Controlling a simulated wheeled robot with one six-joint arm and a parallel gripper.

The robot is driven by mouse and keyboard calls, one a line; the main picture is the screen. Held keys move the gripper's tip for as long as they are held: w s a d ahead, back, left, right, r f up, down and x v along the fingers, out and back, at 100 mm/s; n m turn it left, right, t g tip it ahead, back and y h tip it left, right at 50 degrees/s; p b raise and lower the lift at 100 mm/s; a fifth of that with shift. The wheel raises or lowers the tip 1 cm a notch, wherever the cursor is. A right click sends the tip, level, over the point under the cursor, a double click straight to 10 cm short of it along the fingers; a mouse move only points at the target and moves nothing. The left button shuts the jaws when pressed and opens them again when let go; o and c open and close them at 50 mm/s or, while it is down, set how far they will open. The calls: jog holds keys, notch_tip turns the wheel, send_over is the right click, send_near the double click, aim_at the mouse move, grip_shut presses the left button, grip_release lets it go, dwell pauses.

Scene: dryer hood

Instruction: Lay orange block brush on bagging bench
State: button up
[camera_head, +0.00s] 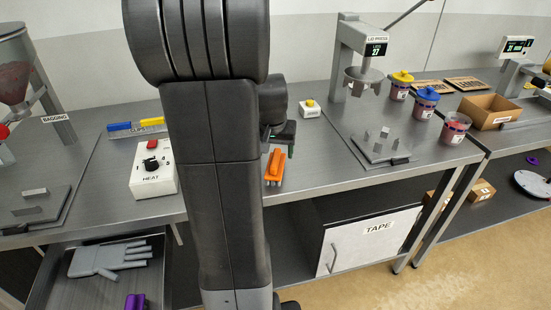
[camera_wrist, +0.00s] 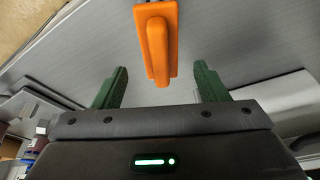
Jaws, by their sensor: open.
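The orange block brush (camera_head: 274,165) lies on the steel worktop, just right of my arm. In the wrist view the brush (camera_wrist: 157,40) points lengthwise toward my gripper, its near end roughly centred between the two green fingers. My gripper (camera_wrist: 158,80) is open, with a clear gap on both sides of the brush. In the head view my gripper (camera_head: 279,140) is at the brush's far end, partly hidden by my arm. The bagging bench (camera_head: 80,160) is at the left, below a BAGGING sign (camera_head: 54,119).
A white HEAT box (camera_head: 153,172) and a blue-yellow tool (camera_head: 136,126) stand left of my arm. A grey plate fixture (camera_head: 40,203) occupies part of the bagging bench. A small yellow-button box (camera_head: 310,108) and the lid press (camera_head: 360,50) stand right. An open drawer (camera_head: 110,283) holds a grey glove.

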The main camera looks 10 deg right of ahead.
jog(key=shift+v, duration=2.75)
